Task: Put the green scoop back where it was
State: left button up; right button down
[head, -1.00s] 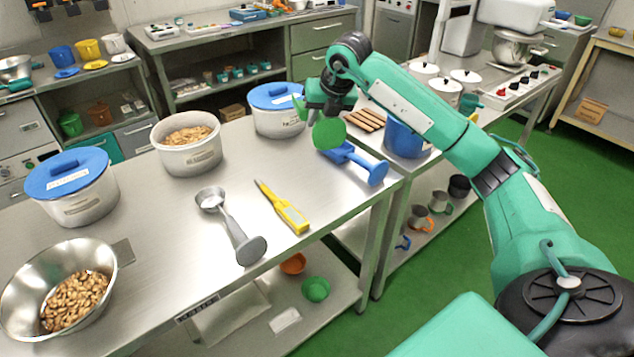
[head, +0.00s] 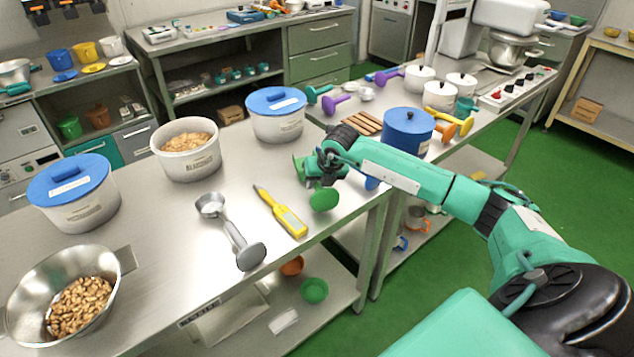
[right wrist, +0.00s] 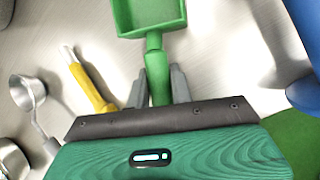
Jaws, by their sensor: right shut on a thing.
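My right gripper (head: 322,172) is shut on the handle of the green scoop (head: 323,200), near the right edge of the steel table. In the right wrist view the grey fingers (right wrist: 158,88) close on both sides of the handle, and the scoop's square pan (right wrist: 150,12) points away from the palm. I cannot tell whether the scoop touches the table top. A blue scoop (head: 371,183) is mostly hidden behind my right gripper. My left gripper is not in view.
White tubs (head: 190,160), one open with nuts, and blue-lidded ones (head: 278,122) stand behind and left. A blue pot (head: 405,132) stands on the neighbouring table.

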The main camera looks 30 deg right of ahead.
jog(key=shift+f, duration=0.3)
jog(key=c, duration=1.3)
grip_release()
jog(key=shift+o, duration=0.3)
jog(key=b+v, duration=0.1)
jog(key=v, duration=0.4)
jog(key=shift+r, duration=0.2)
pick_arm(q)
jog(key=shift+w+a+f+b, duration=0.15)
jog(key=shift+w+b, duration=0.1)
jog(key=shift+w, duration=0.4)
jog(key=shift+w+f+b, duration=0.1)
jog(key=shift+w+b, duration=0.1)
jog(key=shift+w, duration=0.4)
pick_arm(e)
jog(key=v, duration=0.6)
jog(key=shift+s+r, duration=0.2)
jog(key=shift+r, duration=0.1)
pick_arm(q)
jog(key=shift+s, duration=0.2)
